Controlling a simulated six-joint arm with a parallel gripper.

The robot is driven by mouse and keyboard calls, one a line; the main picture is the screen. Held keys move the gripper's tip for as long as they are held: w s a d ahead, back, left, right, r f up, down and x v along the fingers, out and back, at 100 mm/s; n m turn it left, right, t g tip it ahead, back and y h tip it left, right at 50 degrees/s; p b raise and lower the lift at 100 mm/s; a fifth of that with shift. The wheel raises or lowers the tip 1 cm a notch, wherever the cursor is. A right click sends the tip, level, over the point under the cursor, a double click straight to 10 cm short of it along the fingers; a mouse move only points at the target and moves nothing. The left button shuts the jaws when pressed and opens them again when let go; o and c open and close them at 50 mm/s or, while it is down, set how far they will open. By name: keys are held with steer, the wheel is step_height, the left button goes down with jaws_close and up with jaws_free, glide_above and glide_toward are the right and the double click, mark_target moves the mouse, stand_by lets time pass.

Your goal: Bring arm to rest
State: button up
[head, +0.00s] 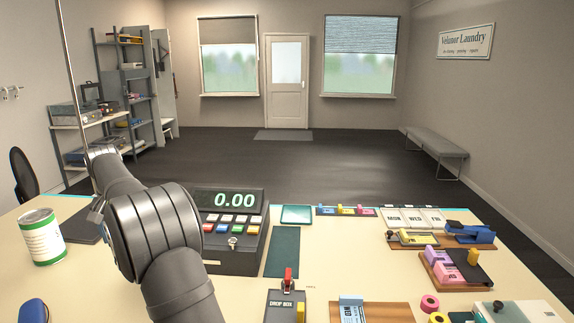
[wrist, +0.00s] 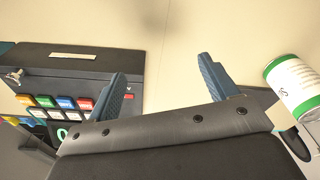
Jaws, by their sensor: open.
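My gripper (wrist: 161,68) shows in the wrist view with its two blue fingers spread wide apart. Nothing is between them; only the bare pale counter (wrist: 165,35) shows there. In the head view my dark arm rises from the bottom edge left of centre and bends up to the left. The gripper itself is mostly hidden or unclear there.
The cash register (head: 232,222), reading 0.00, stands close right of my arm; in the wrist view it lies left of the fingers. A white and green can (head: 42,238) stands at the left. Drop box (head: 287,308), trays and tags crowd the right side.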

steer(key=w+d+m, duration=0.4)
steer(key=w+d, duration=0.2)
steer(key=d, duration=0.7)
steer(key=w+d+m+h, duration=0.1)
steer(key=w+d+m, duration=0.4)
steer(key=d, duration=0.9)
steer(key=shift+w+r, duration=0.15)
steer(key=shift+w, duration=0.65)
steer(key=o, duration=0.5)
steer(key=shift+c, duration=0.2)
